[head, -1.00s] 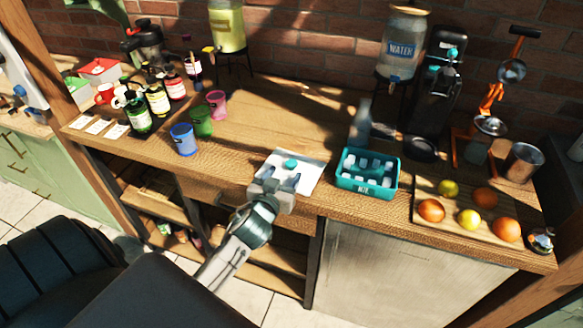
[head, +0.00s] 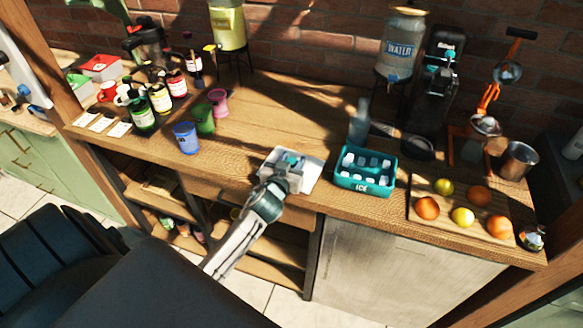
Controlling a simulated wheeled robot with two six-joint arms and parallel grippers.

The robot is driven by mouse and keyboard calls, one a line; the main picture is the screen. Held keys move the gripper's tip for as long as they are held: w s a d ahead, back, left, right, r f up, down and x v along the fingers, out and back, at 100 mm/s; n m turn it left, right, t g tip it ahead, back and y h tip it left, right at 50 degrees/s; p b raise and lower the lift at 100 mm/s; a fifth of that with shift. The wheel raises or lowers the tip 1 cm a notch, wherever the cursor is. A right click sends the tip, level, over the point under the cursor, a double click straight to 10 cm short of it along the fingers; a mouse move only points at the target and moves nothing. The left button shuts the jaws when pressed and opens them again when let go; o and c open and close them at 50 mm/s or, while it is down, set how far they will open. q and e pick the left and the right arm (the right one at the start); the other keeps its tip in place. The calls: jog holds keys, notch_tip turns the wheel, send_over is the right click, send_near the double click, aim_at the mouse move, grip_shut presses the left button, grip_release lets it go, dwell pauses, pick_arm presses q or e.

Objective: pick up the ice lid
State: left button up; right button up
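The ice lid (head: 313,172) is a flat pale panel with a teal knob, lying on the wooden counter left of the teal ice bin. The bin (head: 364,186) is open, marked ICE, and has light pieces in its compartments. My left gripper (head: 289,160) is over the lid with its fingers at the knob. The gripper hides the lid's left part and most of the knob. The fingers look to be on either side of the knob, but I cannot tell whether they grip it. My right gripper is not in view.
A clear bottle (head: 359,122) stands behind the bin. A board (head: 450,222) with several fruits lies to the right. Blue (head: 186,138), green and pink cups stand to the left, near bottles. The counter (head: 285,110) behind the lid is mostly clear.

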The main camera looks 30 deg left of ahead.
pick_arm(q)
jog(key=c, duration=0.6)
jog(key=shift+o, duration=0.2)
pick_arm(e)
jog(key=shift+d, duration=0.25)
pick_arm(q)
jog(key=shift+r+b, duration=0.3)
jog(key=shift+r, duration=0.5)
jog(key=shift+s+a+r+b, duration=0.15)
jog(key=shift+s+r+b, duration=0.1)
jog(key=shift+r+b, duration=0.45)
jog(key=s+a+r+b, duration=0.1)
jog(key=s+a+b, duration=0.1)
jog(key=s, duration=0.5)
jog(key=s+a+r+b, duration=0.1)
jog(key=s+a, duration=0.2)
jog(key=s, duration=0.4)
jog(key=shift+s+a+b, duration=0.15)
jog(key=shift+a+b, duration=0.15)
jog(key=shift+b, duration=0.05)
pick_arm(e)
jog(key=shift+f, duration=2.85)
